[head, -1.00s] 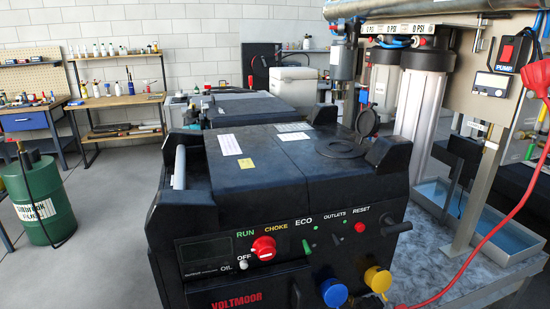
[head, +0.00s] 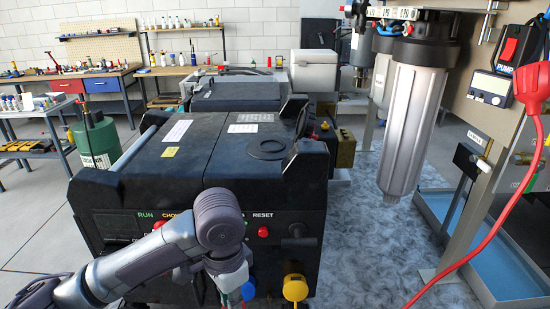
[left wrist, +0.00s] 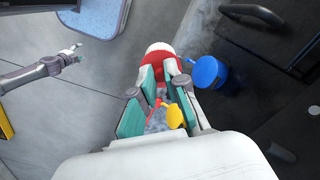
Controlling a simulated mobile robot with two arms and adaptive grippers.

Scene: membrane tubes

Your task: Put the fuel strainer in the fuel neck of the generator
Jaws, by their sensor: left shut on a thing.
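The generator (head: 210,155) is a black box in the head view. My left gripper (head: 235,292) is low in front of the generator's panel, partly cut off by the frame edge. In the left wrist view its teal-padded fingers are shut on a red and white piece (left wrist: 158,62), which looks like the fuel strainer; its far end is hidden. My right gripper (left wrist: 74,50) shows small in that view, jaws apart and empty.
A blue cap (head: 248,289) and a yellow cap (head: 295,288) stick out of the generator's front. A hanging filter housing (head: 413,130) and a red cable (head: 495,215) stand to the right. A blue tray (head: 455,215) lies below them. The air above the fuel neck is clear.

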